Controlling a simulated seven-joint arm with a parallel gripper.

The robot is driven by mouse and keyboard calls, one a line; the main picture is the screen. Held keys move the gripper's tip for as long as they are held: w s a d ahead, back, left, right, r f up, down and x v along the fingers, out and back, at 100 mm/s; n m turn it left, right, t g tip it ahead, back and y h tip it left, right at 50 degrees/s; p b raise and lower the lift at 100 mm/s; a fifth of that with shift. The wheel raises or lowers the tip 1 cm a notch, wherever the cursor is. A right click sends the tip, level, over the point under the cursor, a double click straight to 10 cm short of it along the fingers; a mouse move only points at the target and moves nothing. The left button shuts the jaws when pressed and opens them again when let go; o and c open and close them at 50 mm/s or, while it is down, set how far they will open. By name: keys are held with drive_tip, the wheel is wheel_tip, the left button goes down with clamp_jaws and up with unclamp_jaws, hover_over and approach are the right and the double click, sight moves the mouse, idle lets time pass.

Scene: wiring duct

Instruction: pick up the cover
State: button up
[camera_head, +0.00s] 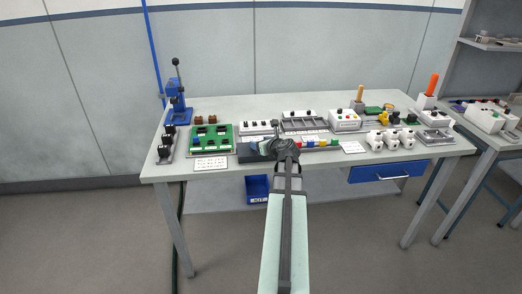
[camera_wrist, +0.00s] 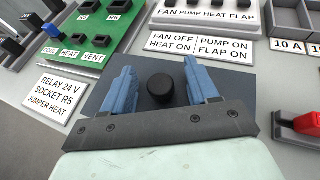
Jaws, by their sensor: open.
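The cover looks to be a flat dark blue-grey plate (camera_wrist: 238,86) with a round black knob (camera_wrist: 160,92) on top. It lies near the front of the bench, and part of the plate (camera_head: 246,153) shows in the head view beside my arm. My gripper (camera_wrist: 160,72) is open, with one blue finger on each side of the knob. Gaps show between the knob and both fingers, so nothing is held. The near part of the plate is hidden behind my gripper's body. In the head view my gripper (camera_head: 262,147) is over the plate and small.
A green board (camera_head: 211,138) with black parts stands left of the plate. Printed labels (camera_wrist: 201,46) and a white switch box (camera_head: 258,128) lie behind it. A grey compartment tray (camera_wrist: 292,18) and a red part (camera_wrist: 308,124) are to the right. A blue press (camera_head: 176,100) stands back left.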

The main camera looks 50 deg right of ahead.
drive_tip(key=shift+c, duration=0.3)
clamp_jaws()
drive_tip(key=shift+r, duration=0.1)
wheel_tip(320, 180, up, 9)
drive_tip(key=shift+f, duration=0.1)
drive_tip(key=shift+r, duration=0.25)
drive_tip(key=shift+w+a, duration=0.15)
drive_tip(key=shift+w, duration=0.1)
drive_tip(key=w+d, duration=1.2)
drive_tip(key=d, duration=0.3)
drive_tip(key=shift+d, duration=0.15)
